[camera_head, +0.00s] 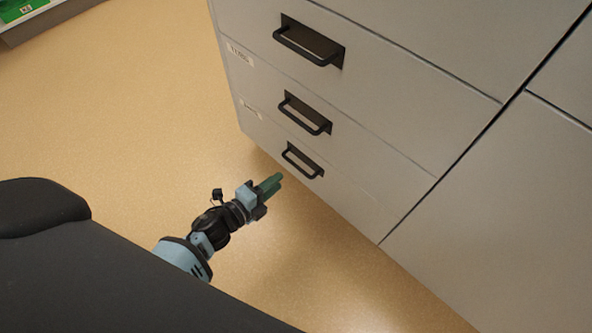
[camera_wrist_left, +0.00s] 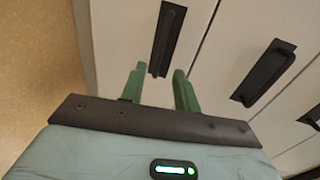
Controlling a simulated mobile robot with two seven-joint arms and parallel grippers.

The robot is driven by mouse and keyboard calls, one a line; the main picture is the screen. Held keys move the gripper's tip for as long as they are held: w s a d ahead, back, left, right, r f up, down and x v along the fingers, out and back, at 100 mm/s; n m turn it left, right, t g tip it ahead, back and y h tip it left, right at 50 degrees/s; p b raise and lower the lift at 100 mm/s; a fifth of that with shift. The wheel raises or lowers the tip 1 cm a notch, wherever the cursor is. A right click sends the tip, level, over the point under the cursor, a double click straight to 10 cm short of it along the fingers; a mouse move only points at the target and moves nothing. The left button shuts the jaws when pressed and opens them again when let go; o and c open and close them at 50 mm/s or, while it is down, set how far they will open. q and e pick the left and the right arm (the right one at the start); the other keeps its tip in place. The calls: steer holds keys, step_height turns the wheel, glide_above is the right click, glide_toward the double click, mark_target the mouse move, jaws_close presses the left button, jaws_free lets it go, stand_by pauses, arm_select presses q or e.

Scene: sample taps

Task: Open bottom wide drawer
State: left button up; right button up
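The bottom wide drawer (camera_head: 350,205) is the lowest grey front of the cabinet and looks closed, flush with the fronts above. Its black bar handle (camera_head: 298,165) is on a dark backing plate. My left gripper (camera_head: 275,182) is low above the floor, just left of and below that handle in the head view, apart from it. In the left wrist view its two green fingers (camera_wrist_left: 159,70) are spread with nothing between them. A dark handle (camera_wrist_left: 168,40), apparently the bottom one, lies just beyond the fingertips there. My right gripper is in neither view.
Two more drawer handles, the middle one (camera_head: 305,113) and the upper one (camera_head: 309,41), are above. A plain cabinet front (camera_head: 500,200) stands to the right. The tan floor (camera_head: 130,120) is clear on the left. A shelf with a green item (camera_head: 22,10) is at the far left.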

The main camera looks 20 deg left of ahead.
arm_select(q)
steer(key=shift+w, duration=0.15)
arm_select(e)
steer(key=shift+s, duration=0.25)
